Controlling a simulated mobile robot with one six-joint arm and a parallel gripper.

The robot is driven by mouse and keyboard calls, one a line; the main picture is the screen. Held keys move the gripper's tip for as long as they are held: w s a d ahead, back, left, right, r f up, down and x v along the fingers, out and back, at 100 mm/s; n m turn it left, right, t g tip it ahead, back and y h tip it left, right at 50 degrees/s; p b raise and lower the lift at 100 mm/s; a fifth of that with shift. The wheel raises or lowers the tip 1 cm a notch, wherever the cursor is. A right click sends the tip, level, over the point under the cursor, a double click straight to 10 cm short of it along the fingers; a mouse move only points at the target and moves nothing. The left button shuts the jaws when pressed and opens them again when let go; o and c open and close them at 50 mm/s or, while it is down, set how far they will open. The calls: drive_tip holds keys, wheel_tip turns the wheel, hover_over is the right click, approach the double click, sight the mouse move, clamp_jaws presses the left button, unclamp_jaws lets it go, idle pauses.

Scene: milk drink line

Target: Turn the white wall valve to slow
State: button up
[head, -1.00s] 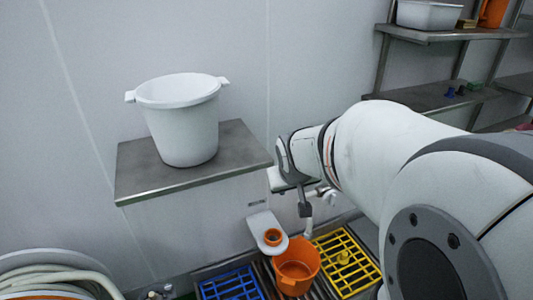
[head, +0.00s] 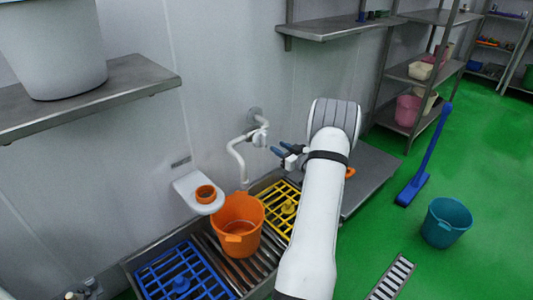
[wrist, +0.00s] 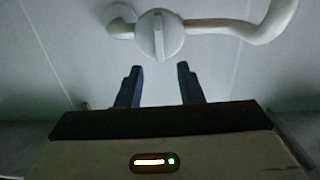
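The white wall valve (head: 259,138) sits on a white pipe that comes out of the wall and bends down above the trough. In the wrist view the valve (wrist: 159,36) is a round white body with a flat handle standing roughly vertical in the picture. My gripper (head: 279,150) is just right of the valve, its two dark blue fingers pointing at it. In the wrist view my gripper (wrist: 158,80) has its fingers apart with nothing between them. The valve lies beyond the fingertips, apart from them. No slow marking can be read.
An orange bucket (head: 237,226) stands in the trough under the pipe, between a blue grid (head: 183,272) and a yellow grid (head: 280,205). A white bracket with an orange ring (head: 205,194) is left of it. A steel shelf (head: 340,26) hangs above right.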

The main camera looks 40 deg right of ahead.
sight(266, 141)
drive_tip(key=w, duration=0.2)
drive_tip(key=w+b, duration=0.1)
drive_tip(key=w, duration=0.1)
drive_tip(key=w+f+b, duration=0.1)
drive_tip(key=w, duration=0.2)
drive_tip(key=shift+w+a, duration=0.1)
drive_tip(key=shift+c, duration=0.2)
